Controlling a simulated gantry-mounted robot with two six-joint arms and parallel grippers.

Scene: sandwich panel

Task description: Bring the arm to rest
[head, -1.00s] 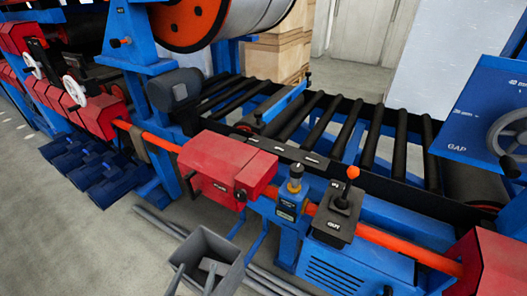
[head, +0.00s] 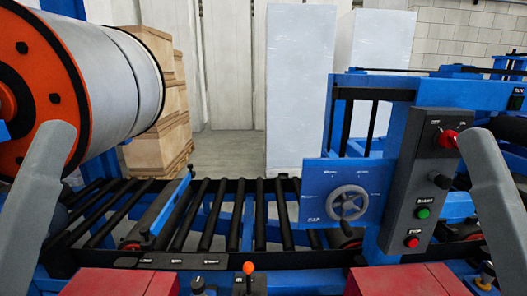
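Two grey arm links of mine show, one (head: 38,190) at the left edge and one (head: 498,185) at the right edge. Both are raised and angled, with no object seen on them. Neither gripper shows in the head view, so their fingers and anything in them are hidden. The left link stands in front of the big orange-flanged coil (head: 95,85). The right link stands just right of the control box (head: 425,185).
A roller conveyor (head: 210,215) runs across the middle. A blue GAP panel (head: 325,178) carries a handwheel (head: 348,202). The control box has a red knob (head: 446,138), a green button (head: 423,213) and a red button (head: 412,242). An orange-tipped lever (head: 249,268) stands at the bottom.

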